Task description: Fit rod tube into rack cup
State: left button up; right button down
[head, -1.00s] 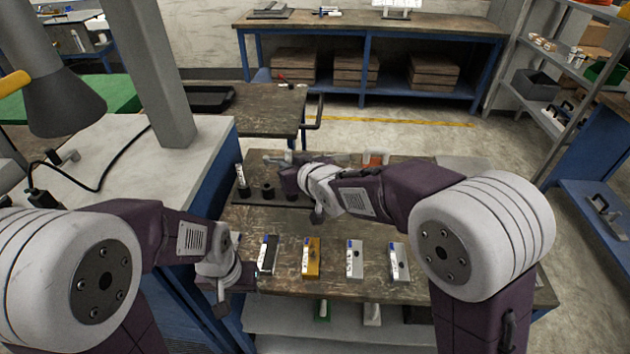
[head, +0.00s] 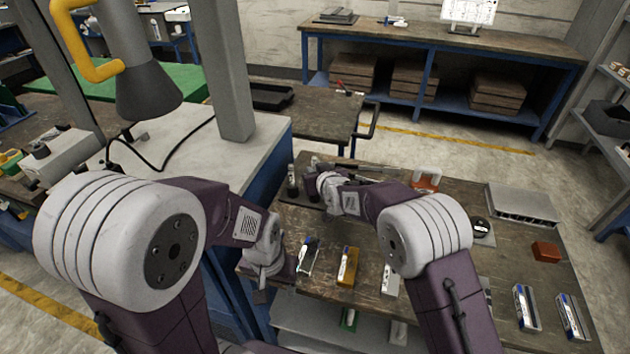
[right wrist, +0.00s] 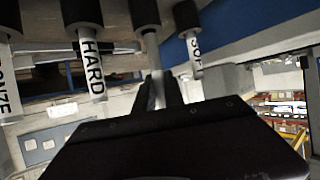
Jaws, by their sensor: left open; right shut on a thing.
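The dark rack (head: 280,196) stands at the table's far left edge, with a white tube (head: 291,171) upright in its left cup. In the right wrist view, black cups show along the top with labelled white tubes, one reading HARD (right wrist: 92,65). My right gripper (head: 314,184) is over the rack and hides part of it. It is shut on a grey rod tube (right wrist: 152,50), whose end meets a black cup (right wrist: 146,15) in the right wrist view. I cannot tell how deep it sits. My left gripper (head: 287,272) is open and empty at the table's left front edge.
Blocks line the table's front: a dark one (head: 308,256), an orange one (head: 347,266) and a white one (head: 390,280), with more at right. A grey ribbed box (head: 522,204) and a red-brown block (head: 545,251) stand at right. A grey post (head: 228,70) rises at left.

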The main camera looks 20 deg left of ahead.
notch_tip(320, 180, down, 4)
jog(key=shift+f, duration=0.1)
jog(key=shift+f, duration=0.1)
jog(key=c, duration=1.4)
grip_release()
